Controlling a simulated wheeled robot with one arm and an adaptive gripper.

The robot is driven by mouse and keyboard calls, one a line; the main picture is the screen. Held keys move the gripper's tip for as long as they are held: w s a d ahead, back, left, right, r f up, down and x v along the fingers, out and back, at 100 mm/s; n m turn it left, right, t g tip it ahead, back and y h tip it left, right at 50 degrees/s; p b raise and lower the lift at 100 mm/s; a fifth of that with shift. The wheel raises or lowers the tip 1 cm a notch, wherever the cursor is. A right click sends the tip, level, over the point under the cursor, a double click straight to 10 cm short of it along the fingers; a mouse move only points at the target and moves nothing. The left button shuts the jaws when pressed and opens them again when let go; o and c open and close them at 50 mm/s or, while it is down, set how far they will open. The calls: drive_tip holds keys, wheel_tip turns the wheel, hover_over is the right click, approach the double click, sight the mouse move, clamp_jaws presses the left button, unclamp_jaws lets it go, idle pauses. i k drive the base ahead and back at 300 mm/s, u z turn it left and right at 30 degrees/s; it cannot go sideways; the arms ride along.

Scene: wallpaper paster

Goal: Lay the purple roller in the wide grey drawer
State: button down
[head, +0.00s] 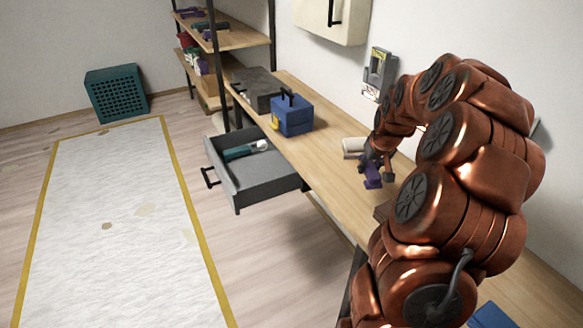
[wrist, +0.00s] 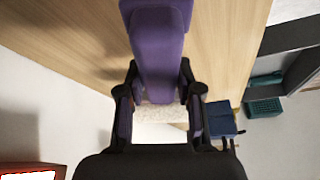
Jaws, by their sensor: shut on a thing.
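The purple roller (wrist: 160,50) has a purple handle and a pale fluffy sleeve (wrist: 160,113). My gripper (wrist: 158,82) is shut on its purple handle, with one finger on each side. In the head view my gripper (head: 374,163) and the purple roller (head: 373,182) are over the wooden worktop, right of the blue box. I cannot tell whether the roller touches the worktop. The wide grey drawer (head: 265,190) stands pulled out from under the worktop, left of my gripper. A teal-handled tool with a white end (head: 245,150) lies inside it, toward the back.
A blue box (head: 292,118) with a dark handle stands on the worktop (head: 322,151) near the drawer. A dark grey case (head: 255,88) is behind it. Shelves (head: 235,38), a teal crate (head: 117,93) and a pale floor sheet (head: 110,230) lie beyond. The drawer's near part is clear.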

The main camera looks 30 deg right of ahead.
sight(253, 183)
drive_tip(key=k, duration=1.65)
drive_tip(key=u, duration=0.55)
drive_tip(key=i, duration=3.3)
drive_tip(key=u, duration=0.45)
drive_tip(key=i, duration=1.45)
drive_tip(key=z, duration=0.85)
